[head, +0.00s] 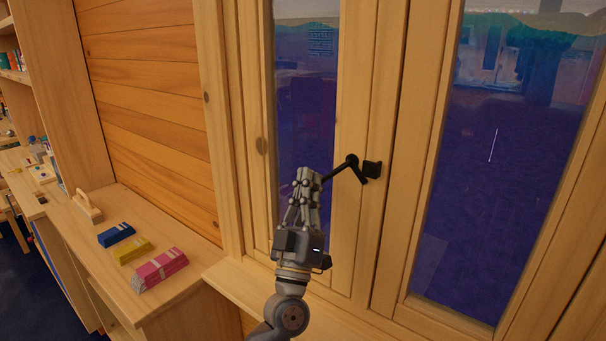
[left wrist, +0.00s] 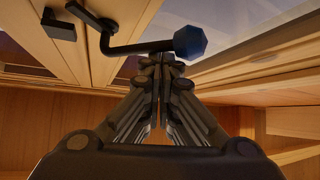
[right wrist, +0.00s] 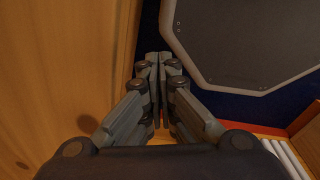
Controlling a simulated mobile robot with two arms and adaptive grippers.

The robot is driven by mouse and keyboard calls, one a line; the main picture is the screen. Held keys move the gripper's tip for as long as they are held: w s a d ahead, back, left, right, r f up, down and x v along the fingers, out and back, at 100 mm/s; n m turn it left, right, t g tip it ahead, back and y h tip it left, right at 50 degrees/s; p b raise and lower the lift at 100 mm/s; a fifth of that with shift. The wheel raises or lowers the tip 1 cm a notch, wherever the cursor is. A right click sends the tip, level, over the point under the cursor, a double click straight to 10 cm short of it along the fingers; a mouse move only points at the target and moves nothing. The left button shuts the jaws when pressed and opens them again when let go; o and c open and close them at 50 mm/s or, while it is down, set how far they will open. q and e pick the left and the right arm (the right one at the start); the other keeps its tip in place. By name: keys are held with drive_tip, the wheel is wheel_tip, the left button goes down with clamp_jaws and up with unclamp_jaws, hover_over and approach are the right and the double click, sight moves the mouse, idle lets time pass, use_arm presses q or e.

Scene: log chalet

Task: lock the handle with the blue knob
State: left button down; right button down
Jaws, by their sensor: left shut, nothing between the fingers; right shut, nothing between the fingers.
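The black window handle (head: 350,163) is on the wooden sash, its arm slanting down-left behind my left gripper. A black catch (head: 372,170) sits just to its right on the neighbouring frame. In the left wrist view, the handle's bent arm (left wrist: 138,48) ends in a faceted blue knob (left wrist: 190,43). The catch (left wrist: 58,24) shows there apart from the knob, near the handle's short tongue. My left gripper (head: 309,173) is shut and empty; its fingertips (left wrist: 160,62) are close below the knob; contact is unclear. The knob is hidden in the head view. My right gripper (right wrist: 158,60) is shut and empty, away from the handle.
A wooden counter (head: 95,262) at left bears a blue pack (head: 116,235), a yellow pack (head: 133,250), a pink pack (head: 160,268) and a wooden handled block (head: 88,206). A sill (head: 240,280) runs below the window. A grey panel (right wrist: 245,45) is near my right gripper.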

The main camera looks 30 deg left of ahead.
use_arm(q)
drive_tip(key=shift+d+f, duration=0.65)
drive_tip(key=shift+d, duration=0.2)
drive_tip(key=shift+d+f, duration=0.6)
drive_tip(key=shift+d, duration=0.25)
drive_tip(key=shift+d+f, duration=0.1)
drive_tip(key=shift+d, duration=0.3)
use_arm(e)
drive_tip(key=shift+w+a+f, duration=0.15)
drive_tip(key=shift+a, duration=0.25)
use_arm(q)
drive_tip(key=shift+d+f, duration=0.1)
drive_tip(key=shift+d, duration=0.05)
use_arm(e)
drive_tip(key=shift+d, duration=0.2)
use_arm(q)
drive_tip(key=shift+f, duration=0.1)
approach(327, 180)
drive_tip(key=v, duration=0.6)
drive_tip(key=shift+s+d, duration=0.25)
drive_tip(key=shift+d, duration=0.2)
